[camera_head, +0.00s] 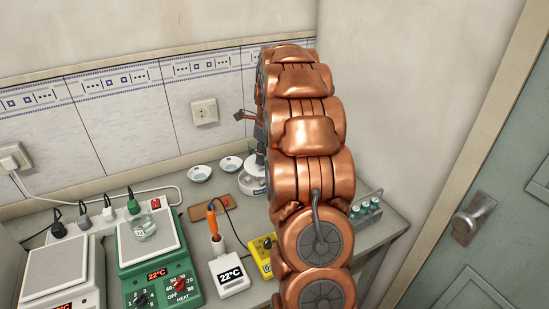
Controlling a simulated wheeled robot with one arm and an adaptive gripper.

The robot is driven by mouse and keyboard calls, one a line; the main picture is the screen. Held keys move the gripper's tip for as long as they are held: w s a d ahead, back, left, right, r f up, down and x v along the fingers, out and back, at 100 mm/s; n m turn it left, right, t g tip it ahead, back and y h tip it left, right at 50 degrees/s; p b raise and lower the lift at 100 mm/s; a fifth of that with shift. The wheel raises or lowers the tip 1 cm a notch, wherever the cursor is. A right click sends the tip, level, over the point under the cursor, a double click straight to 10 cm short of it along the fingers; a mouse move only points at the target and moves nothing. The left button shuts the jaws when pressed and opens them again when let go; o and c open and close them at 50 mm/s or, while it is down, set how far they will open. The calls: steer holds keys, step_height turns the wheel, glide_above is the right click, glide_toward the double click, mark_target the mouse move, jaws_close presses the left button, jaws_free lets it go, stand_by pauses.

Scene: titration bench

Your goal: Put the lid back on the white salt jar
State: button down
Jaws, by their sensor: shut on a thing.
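My copper-coloured arm (312,130) stands across the middle of the head view and hides much of the bench behind it. Small dark grey parts, apparently of my gripper (259,140), show at the arm's left edge. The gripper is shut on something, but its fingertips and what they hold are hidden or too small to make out. A white round object (251,184) with small things on it shows just below, partly behind the arm. I cannot tell whether it is the salt jar. I cannot make out the lid.
A green hotplate (158,281) bears a glass beaker (144,228). Left of it is a grey-topped device (55,270). A white 22°C meter (231,275), yellow meter (262,252), two small dishes (200,173) and a vial rack (367,207) stand on the bench. Walls close the back and right.

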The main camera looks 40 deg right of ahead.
mark_target(254, 159)
steer(key=w, duration=0.2)
steer(key=shift+w+a+r+n+p, duration=0.1)
steer(key=shift+w+r+n+p, duration=0.05)
steer(key=shift+w+n+p, duration=0.2)
steer(key=shift+w+a, duration=0.15)
steer(key=shift+w, duration=0.35)
steer(key=shift+f+b, duration=0.7)
steer(key=shift+f, duration=2.65)
steer(key=shift+f, duration=0.15)
steer(key=shift+c, duration=2)
jaws_free()
